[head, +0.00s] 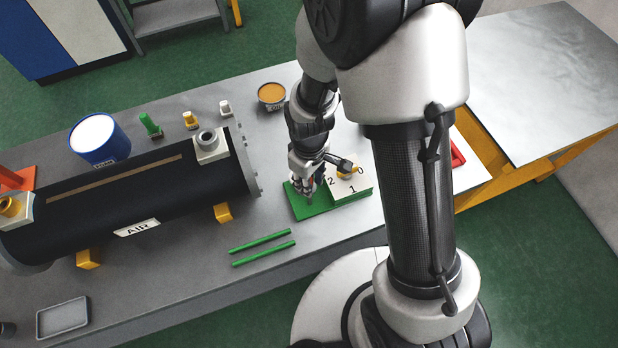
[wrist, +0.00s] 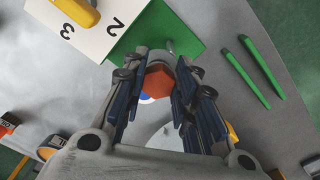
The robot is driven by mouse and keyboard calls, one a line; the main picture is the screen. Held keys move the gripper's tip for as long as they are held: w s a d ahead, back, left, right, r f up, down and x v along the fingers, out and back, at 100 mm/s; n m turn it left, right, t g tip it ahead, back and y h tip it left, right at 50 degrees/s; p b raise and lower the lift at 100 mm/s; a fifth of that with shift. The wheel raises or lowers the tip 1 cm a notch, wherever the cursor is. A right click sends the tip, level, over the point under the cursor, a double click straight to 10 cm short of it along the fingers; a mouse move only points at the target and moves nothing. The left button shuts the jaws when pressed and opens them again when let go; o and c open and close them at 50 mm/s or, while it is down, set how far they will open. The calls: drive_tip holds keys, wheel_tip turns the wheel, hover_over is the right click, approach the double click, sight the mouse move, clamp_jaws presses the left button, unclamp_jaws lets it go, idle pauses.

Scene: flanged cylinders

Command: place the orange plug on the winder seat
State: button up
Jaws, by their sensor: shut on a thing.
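My gripper (head: 306,187) is low over a green plate (head: 294,204) beside a white block with numbers (head: 352,188) and a yellow handle (head: 348,172). In the wrist view, my gripper (wrist: 160,72) is shut on the orange plug (wrist: 157,82), whose faceted body shows between the fingers. The green plate (wrist: 150,30) lies ahead of the fingertips, with a small grey upright part near its edge. I cannot tell whether that part is the winder seat, or whether the plug touches anything. The fingers hide the plug's sides and lower end.
A black cylinder marked AIR (head: 140,193) lies left on the grey bench. Green, yellow and white plugs (head: 190,120) stand behind it, near a blue can (head: 99,140). Two green rods (head: 262,246) lie in front. A grey tray (head: 62,318) is front left.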

idle(0.3)
drive_tip(key=o, duration=1.2)
wheel_tip(320, 180, up, 12)
idle(0.4)
